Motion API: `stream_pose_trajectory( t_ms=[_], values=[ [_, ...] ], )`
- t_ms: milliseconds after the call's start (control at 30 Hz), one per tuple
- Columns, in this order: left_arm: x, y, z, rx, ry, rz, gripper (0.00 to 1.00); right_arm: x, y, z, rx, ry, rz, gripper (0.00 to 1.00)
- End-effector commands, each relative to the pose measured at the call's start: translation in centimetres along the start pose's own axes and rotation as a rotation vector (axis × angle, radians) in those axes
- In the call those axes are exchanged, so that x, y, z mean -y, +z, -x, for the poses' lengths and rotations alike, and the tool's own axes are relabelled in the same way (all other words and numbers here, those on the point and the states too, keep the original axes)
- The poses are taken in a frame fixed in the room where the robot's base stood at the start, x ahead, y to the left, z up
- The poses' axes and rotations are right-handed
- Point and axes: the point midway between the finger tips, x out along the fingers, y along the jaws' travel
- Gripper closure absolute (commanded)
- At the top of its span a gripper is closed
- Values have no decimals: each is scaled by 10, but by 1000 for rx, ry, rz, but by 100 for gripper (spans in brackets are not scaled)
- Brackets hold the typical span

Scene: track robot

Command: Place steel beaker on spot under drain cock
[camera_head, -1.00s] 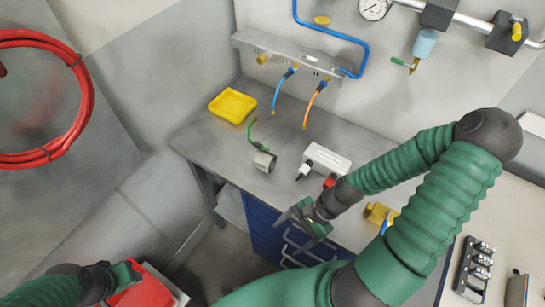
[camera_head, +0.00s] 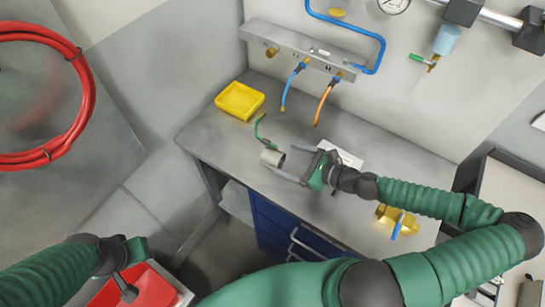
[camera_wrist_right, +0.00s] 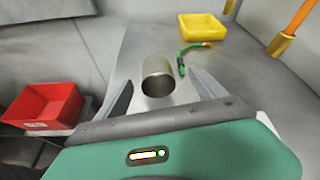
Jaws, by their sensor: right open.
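The steel beaker (camera_head: 272,159) stands or lies tilted on the grey workbench; its open mouth faces my gripper in the right wrist view (camera_wrist_right: 158,84). My right gripper (camera_head: 296,165) is open, its two fingers reaching toward the beaker from the right. In the right wrist view the beaker sits between and slightly beyond the fingertips (camera_wrist_right: 160,88); no firm contact shows. The drain cock with its green handle (camera_head: 428,61) hangs from the wall pipe at the upper right. The spot under it is not clearly seen. My left gripper (camera_head: 125,270) is over a red bin, its fingers unclear.
A yellow tray (camera_head: 240,101) and a green hose piece (camera_head: 261,128) lie behind the beaker. Blue and orange hoses (camera_head: 323,105) hang from the wall manifold. A white box (camera_head: 347,158) and a yellow valve (camera_head: 397,217) are on the bench. The red bin (camera_head: 150,289) is at lower left.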

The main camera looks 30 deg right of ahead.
Motion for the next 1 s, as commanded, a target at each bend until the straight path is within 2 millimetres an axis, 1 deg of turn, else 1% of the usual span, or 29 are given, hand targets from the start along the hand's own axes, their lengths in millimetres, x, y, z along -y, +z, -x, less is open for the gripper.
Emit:
stream_pose_trajectory(
  t_ms=[133,300,367,467,600,633,1000],
  values=[
    [0,0,2,0,0,0,64,-3,-1,-16,0,3,0,20],
    [0,-2,7,0,0,0,64,-6,-6,-47,0,4,1,20],
    [0,-2,7,0,0,0,64,-5,-6,-54,-1,3,1,20],
    [0,-2,7,0,0,0,64,-4,-8,-59,-1,1,0,20],
    [0,-2,7,0,0,0,64,-4,-8,-58,-1,0,0,20],
    [0,-2,7,0,0,0,64,-4,-8,-58,-1,0,0,22],
    [0,-2,7,0,0,0,64,-4,-8,-58,-2,1,1,70]
  ],
)
